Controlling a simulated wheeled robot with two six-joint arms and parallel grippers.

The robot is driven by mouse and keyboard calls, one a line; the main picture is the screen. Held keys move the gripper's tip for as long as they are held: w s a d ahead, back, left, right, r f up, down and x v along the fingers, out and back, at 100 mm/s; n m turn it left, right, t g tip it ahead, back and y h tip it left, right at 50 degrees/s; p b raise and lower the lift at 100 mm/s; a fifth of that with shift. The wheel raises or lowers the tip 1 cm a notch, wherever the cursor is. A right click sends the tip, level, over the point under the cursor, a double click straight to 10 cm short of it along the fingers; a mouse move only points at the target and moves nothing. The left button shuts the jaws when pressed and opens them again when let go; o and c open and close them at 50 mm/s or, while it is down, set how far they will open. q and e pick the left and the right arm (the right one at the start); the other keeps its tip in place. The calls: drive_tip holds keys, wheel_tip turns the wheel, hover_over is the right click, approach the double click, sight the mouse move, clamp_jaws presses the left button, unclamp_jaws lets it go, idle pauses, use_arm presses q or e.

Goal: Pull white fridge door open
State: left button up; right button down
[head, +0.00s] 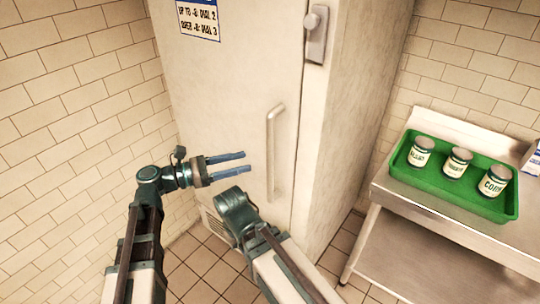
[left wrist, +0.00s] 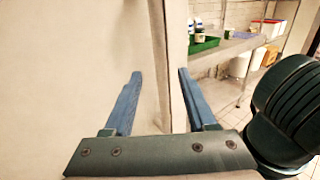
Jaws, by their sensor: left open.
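The white fridge door (head: 225,110) stands shut, with a pale vertical bar handle (head: 271,150) near its right edge. My left gripper (head: 247,162) is open and empty, its blue fingers pointing right toward the handle and stopping short of it. In the left wrist view, the left gripper (left wrist: 159,77) has its fingers apart, and a pale upright strip that looks like the handle (left wrist: 162,60) shows between them. The door face (left wrist: 75,70) fills the left of that view. My right arm shows low in the head view, but its gripper cannot be made out.
A steel table (head: 400,195) stands right of the fridge, holding a green tray (head: 419,180) with three labelled cans (head: 457,162). A latch (head: 316,35) sits high on the fridge's edge. A tiled wall (head: 80,120) is close on the left. Tiled floor shows below.

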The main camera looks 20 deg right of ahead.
sight(270, 156)
use_arm(q)
drive_tip(key=d, duration=0.9)
drive_tip(key=shift+w, duration=0.3)
clamp_jaws()
idle(1.0)
